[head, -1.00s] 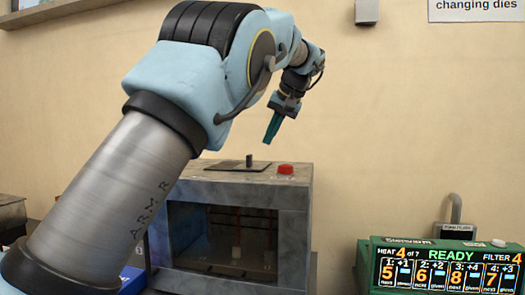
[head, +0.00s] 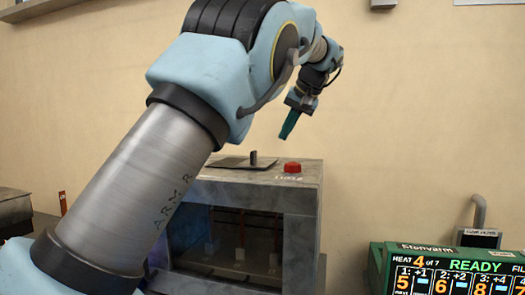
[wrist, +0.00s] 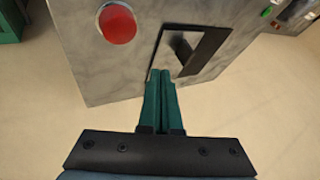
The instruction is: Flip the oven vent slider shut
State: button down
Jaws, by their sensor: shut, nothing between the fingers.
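The oven (head: 244,215) is a grey metal box with a dark glass front, in the middle of the head view. On its top is the vent slider, a dark upright tab (head: 254,158) on a flat plate (head: 228,164). In the wrist view the tab (wrist: 183,48) stands at the left part of a slot, with a dark area (wrist: 208,48) to its right. My gripper (head: 283,138) is shut and empty, above the oven top and to the right of the tab in the head view.
A red button (head: 292,167) sits on the oven top near the slider; it also shows in the wrist view (wrist: 117,24). A green display unit (head: 450,268) stands to the right. The space above the oven is clear except for my arm.

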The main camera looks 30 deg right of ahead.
jog(key=p, duration=0.2)
send_near(256, 163)
jog(key=d+f, duration=0.2)
jog(key=f, duration=0.1)
jog(key=shift+s+d, duration=0.1)
jog(key=shift+d, duration=0.3)
jog(key=shift+w+a+f+p, duration=0.15)
jog(key=shift+w+a+p, duration=0.85)
jog(key=shift+w+a, duration=0.2)
jog(key=shift+w+a+f, duration=0.2)
jog(key=shift+w+a, duration=0.1)
jog(key=shift+w, duration=0.05)
